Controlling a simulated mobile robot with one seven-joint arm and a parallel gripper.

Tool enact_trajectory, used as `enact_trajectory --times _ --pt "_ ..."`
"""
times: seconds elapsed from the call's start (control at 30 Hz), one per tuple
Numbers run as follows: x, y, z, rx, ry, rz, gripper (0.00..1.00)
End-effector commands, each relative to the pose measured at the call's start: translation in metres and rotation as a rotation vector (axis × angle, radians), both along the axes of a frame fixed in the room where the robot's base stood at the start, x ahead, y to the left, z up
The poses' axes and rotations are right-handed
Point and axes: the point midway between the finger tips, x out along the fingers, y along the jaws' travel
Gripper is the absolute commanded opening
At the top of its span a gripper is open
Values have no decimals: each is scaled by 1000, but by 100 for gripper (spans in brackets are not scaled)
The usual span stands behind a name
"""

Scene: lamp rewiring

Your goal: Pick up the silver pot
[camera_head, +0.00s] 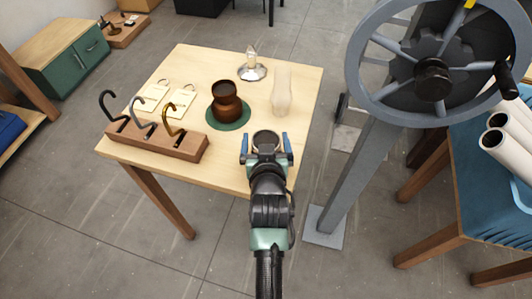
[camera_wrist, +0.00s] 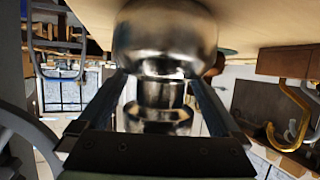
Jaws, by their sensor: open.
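The silver pot (camera_head: 266,137) stands near the front right corner of the wooden table (camera_head: 215,180), partly hidden behind my gripper. In the wrist view, which shows the scene upside down, the shiny silver pot (camera_wrist: 166,35) has a round wide body against the table top and a narrower neck. My gripper (camera_head: 265,144) is open, with one blue finger on each side of the pot. In the wrist view my gripper's dark fingers (camera_wrist: 158,85) flank the neck. I cannot tell whether either finger touches it.
A brown pot (camera_head: 227,105) on a green mat (camera_head: 243,122), a pale translucent vase (camera_head: 282,92) and a small lamp (camera_head: 252,70) stand farther back. A wooden hook rack (camera_head: 160,145) lies left. A grey wheel stand (camera_head: 360,165) rises right of the table.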

Motion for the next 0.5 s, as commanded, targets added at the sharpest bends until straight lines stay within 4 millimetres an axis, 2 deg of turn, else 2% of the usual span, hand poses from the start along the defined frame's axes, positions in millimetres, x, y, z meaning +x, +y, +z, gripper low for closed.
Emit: enact_trajectory --times 0.1,0.37,0.5 --pt "7 0 -3 1 0 0 100" --pt "7 0 -3 1 0 0 100" --pt "7 0 -3 1 0 0 75"
